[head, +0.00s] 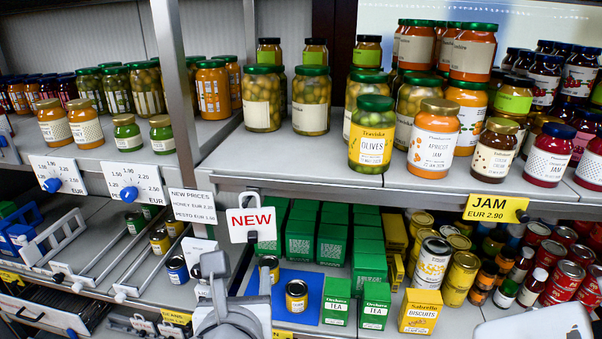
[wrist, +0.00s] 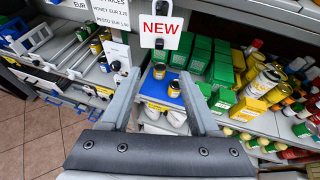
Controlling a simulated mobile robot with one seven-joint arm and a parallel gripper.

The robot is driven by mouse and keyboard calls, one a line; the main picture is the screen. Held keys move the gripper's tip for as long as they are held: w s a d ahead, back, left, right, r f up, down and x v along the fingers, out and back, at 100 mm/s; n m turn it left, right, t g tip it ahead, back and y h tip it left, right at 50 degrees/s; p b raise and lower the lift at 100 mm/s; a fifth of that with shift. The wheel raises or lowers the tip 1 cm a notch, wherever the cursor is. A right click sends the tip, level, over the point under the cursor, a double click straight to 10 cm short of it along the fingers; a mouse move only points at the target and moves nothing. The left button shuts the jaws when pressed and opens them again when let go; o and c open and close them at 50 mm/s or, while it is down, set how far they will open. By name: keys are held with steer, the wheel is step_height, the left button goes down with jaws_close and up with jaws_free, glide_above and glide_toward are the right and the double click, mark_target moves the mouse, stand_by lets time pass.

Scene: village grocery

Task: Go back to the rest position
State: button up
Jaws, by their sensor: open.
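My gripper (head: 239,270) is at the bottom of the head view, in front of the lower shelf. In the wrist view my gripper (wrist: 160,76) has its two grey fingers wide apart with nothing held between them. Beyond the fingers, a small dark-lidded jar (head: 296,296) stands upright on a blue mat (head: 312,283). That jar also shows in the wrist view (wrist: 174,89), with another jar (wrist: 159,71) behind it. The fingers appear apart from both jars.
A hanging NEW sign (head: 252,222) is close above my gripper. Green tea boxes (head: 374,306) and a yellow biscuit box (head: 419,311) stand to the right. Sliding rails (head: 150,255) with small jars lie left. The upper shelf (head: 300,160) holds many jars.

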steer(key=w+d+f+m+g+h, duration=0.15)
steer(key=d+m+g+h, duration=0.35)
steer(key=d+m, duration=1)
steer(key=s+d+r+m+g+y, duration=0.1)
steer(key=s+d+m, duration=0.2)
steer(key=m, duration=0.8)
steer(key=s+d+m+g+y, duration=0.1)
steer(key=s+d+m+y, duration=0.1)
steer(key=d+m, duration=0.5)
steer(key=shift+s+r+m+g, duration=0.35)
steer(key=shift+s+m, duration=0.4)
steer(key=shift+m, duration=1.65)
